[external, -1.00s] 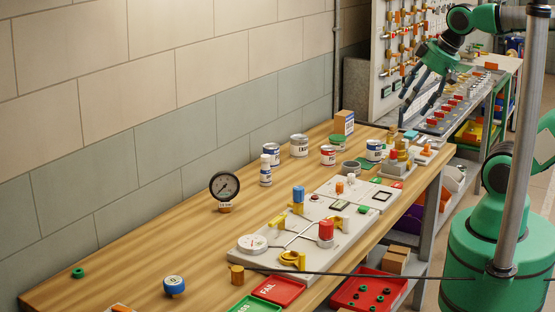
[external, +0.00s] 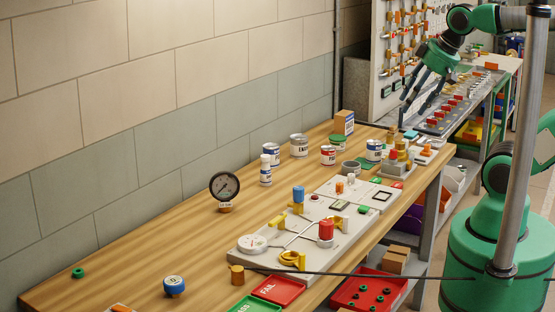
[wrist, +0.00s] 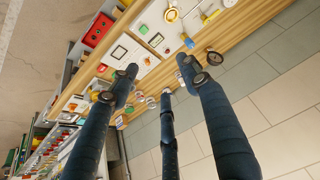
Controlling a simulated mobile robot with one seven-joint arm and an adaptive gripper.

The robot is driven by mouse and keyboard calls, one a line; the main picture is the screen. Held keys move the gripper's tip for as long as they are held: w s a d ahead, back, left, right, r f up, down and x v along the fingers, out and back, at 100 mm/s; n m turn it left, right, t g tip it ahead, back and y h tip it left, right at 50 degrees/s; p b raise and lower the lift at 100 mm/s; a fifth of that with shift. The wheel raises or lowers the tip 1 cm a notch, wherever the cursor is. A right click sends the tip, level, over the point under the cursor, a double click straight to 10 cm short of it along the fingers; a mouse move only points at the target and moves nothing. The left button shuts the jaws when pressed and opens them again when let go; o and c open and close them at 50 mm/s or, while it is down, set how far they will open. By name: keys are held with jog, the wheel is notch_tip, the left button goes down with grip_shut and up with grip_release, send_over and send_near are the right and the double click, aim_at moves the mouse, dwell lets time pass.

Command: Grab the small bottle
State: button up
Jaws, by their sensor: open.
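The small bottle (external: 266,170), white with a blue label, stands upright on the wooden bench. It is beside the white-and-blue can, behind and right of the pressure gauge. My gripper (external: 415,104) is raised at the back right, near the far shelf unit and well away from the bottle. In the wrist view my gripper (wrist: 160,76) shows its three dark fingers spread apart, with nothing between them. I cannot make out the bottle for sure in the wrist view; a finger may hide it.
Several cans, including a white-and-blue one (external: 272,153) and a red-labelled one (external: 328,156), stand near the bottle. The pressure gauge (external: 224,187) is upright on the bench. A valve board (external: 345,240) fills the front side. The bench's left part is mostly clear.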

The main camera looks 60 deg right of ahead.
jog(key=shift+w+r, duration=0.1)
jog(key=w+d+r+m+g+p, duration=0.1)
jog(key=w+r+p, duration=0.15)
jog(key=w, duration=0.55)
jog(key=w+d+r+g+p, duration=0.1)
jog(key=w+r, duration=0.2)
jog(key=w, duration=0.5)
jog(key=m+g+p, duration=0.3)
jog(key=g+p, duration=0.1)
jog(key=p, duration=0.5)
send_over(266, 156)
notch_tip(266, 156, down, 26)
jog(key=r, duration=0.1)
jog(key=shift+w+d+f, duration=0.1)
jog(key=shift+d+f, duration=0.05)
jog(key=shift+f, duration=0.05)
jog(key=shift+f, duration=0.15)
jog(key=shift+f+p, duration=0.45)
jog(key=shift+f, duration=3.7)
